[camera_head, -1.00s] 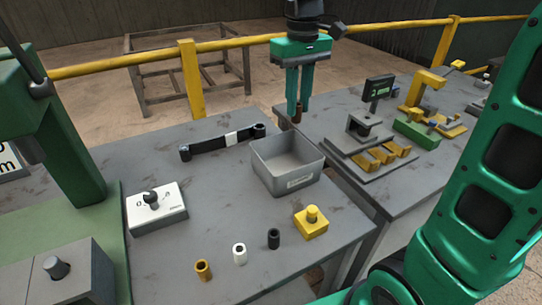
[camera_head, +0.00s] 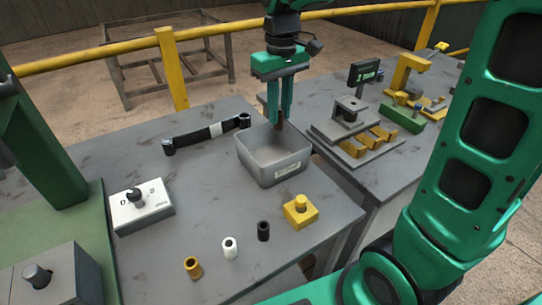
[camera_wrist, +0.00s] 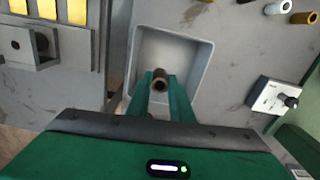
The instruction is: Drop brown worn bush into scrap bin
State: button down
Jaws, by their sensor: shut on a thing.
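The brown worn bush (camera_wrist: 159,79) is held between the fingertips of my gripper (camera_wrist: 158,88). In the head view the bush (camera_head: 280,121) shows as a small brown piece at the fingertips of my gripper (camera_head: 281,112). The scrap bin (camera_head: 272,167) is a grey open box with a pale label on its front. In the wrist view the bush overlaps the opening of the bin (camera_wrist: 203,68). In the head view the fingers are at the bin's far right rim, and I cannot tell exactly how high above it they are.
An orange bush (camera_head: 193,267), a white bush (camera_head: 230,247), a black bush (camera_head: 263,230) and a yellow block (camera_head: 300,211) stand in front. A switch box (camera_head: 142,207) is at left. A fixture (camera_head: 352,130) is on the right table.

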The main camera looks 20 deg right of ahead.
jog(key=c, duration=1.5)
grip_release()
jog(key=shift+r, duration=0.1)
notch_tip(320, 180, up, 11)
jog(key=shift+w+f, duration=0.1)
jog(key=shift+f, duration=0.1)
jog(key=s+d+f+m, duration=0.3)
jog(key=s+d+f, duration=0.2)
jog(key=s, duration=0.3)
jog(key=s+d+f+m, duration=0.3)
jog(key=s+d+f, duration=0.3)
jog(key=s, duration=0.3)
jog(key=s+d+f+m, duration=0.3)
jog(key=s+d+f, duration=0.2)
jog(key=s, duration=0.3)
jog(key=shift+s+d+f, duration=0.2)
jog(key=shift+d+f, duration=0.1)
jog(key=shift+d, duration=0.4)
